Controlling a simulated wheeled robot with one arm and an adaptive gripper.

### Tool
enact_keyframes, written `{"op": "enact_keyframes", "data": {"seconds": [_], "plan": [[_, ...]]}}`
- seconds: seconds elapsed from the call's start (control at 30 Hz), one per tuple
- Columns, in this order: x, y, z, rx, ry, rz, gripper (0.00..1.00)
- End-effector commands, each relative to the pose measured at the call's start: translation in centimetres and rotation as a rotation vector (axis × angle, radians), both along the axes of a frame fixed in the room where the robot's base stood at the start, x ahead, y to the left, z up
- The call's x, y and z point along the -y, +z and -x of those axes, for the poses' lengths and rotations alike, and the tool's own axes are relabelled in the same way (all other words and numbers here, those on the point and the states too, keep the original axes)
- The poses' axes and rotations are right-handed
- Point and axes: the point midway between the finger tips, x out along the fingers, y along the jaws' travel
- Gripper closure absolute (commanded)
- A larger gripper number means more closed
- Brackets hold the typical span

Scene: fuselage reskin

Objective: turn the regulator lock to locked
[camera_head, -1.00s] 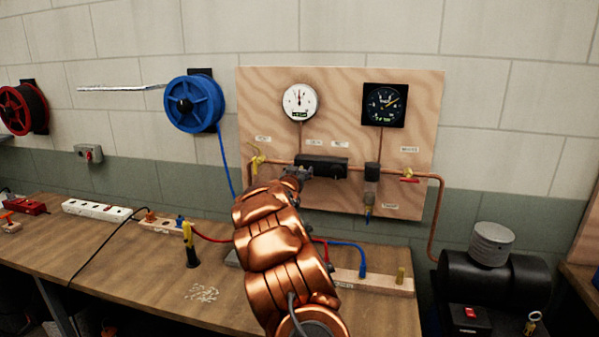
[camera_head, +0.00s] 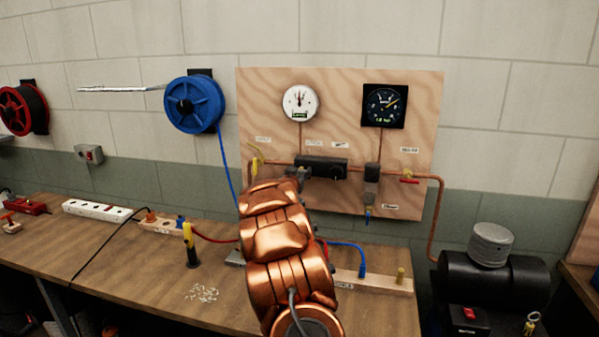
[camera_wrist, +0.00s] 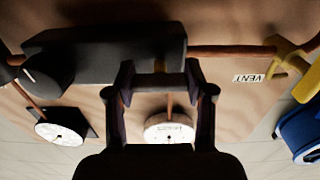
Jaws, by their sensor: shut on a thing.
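The regulator is a black block (camera_head: 322,166) on the copper pipe of the plywood panel, with a round knob (camera_head: 338,172) near its right end. In the wrist view, which is upside down, the block (camera_wrist: 105,55) fills the upper left. My gripper (camera_head: 298,175) is at the block's left end. In the wrist view its fingers (camera_wrist: 160,70) are at the block's end, shut on a small part there, taken as the regulator lock. The fingers mostly hide that part, so I cannot tell its turned position.
A white gauge (camera_head: 300,102) and a black gauge (camera_head: 385,105) are above the pipe. A yellow vent valve (camera_head: 254,168) is close left of my gripper. A red-handled valve (camera_head: 409,180) is further right. The wooden bench (camera_head: 130,240) below holds hoses and a power strip.

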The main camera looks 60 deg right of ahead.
Motion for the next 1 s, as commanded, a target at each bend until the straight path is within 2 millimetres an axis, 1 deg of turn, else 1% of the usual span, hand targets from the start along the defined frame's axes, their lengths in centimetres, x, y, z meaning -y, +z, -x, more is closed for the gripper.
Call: {"op": "enact_keyframes", "data": {"seconds": [0.03, 0.37, 0.4, 0.6, 0.63, 1.0], "plan": [[-0.05, 0.23, -0.08, -0.002, 0.001, 0.005, 0.81], [-0.05, 0.17, -0.07, -0.006, 0.002, 0.005, 0.81], [-0.05, 0.16, -0.08, -0.006, 0.002, 0.005, 0.44], [-0.04, 0.06, -0.04, -0.006, 0.001, 0.003, 0.23], [-0.03, 0.06, -0.04, -0.006, 0.001, 0.003, 0.21], [-0.19, -0.02, 0.03, -0.007, 0.001, 0.001, 0.21]]}}
